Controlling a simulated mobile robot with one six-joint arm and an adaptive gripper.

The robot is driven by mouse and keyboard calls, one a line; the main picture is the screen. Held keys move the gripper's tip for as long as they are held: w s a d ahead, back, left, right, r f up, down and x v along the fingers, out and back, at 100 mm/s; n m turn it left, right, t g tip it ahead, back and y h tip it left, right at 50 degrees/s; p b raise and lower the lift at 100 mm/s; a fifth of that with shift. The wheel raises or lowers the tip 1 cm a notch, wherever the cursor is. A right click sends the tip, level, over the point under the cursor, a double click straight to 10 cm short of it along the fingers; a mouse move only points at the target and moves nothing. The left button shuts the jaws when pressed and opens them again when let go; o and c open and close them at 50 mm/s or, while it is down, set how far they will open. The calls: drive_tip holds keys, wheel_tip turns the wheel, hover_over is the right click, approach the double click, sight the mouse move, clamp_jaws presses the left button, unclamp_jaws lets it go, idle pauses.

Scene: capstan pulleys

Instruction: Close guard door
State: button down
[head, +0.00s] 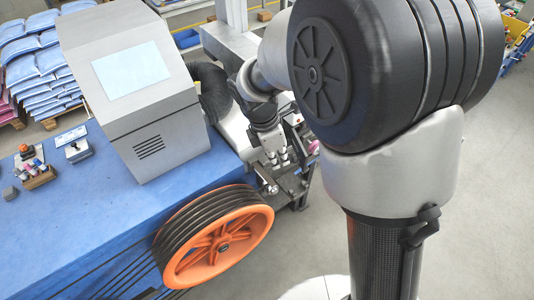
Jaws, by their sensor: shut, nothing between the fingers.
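I cannot make out a guard door for certain in the head view. An orange spoked pulley (214,246) with several black belts or grooves around its rim shows uncovered at the front end of the blue machine bench (70,232). My gripper (272,181) is beyond the pulley, pointing down beside the bench's right end, near dark metal machine parts. It is small in the view and partly mixed with those parts, but it looks shut and empty. I cannot tell whether it touches anything. My own large arm joint hides much of the right side.
A grey console (165,140) with a pale screen stands on the bench, left of my gripper. Small controls and a wooden block of coloured pieces (37,175) lie at the left. Stacked blue sacks (36,60) are behind. Grey floor (480,215) is open at the right.

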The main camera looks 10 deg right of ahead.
drive_tip(key=shift+w+d, duration=0.1)
drive_tip(key=shift+d, duration=0.25)
drive_tip(key=shift+d, duration=0.15)
drive_tip(key=shift+s+d+n, duration=0.2)
drive_tip(key=shift+d+n, duration=0.05)
drive_tip(key=shift+n, duration=0.15)
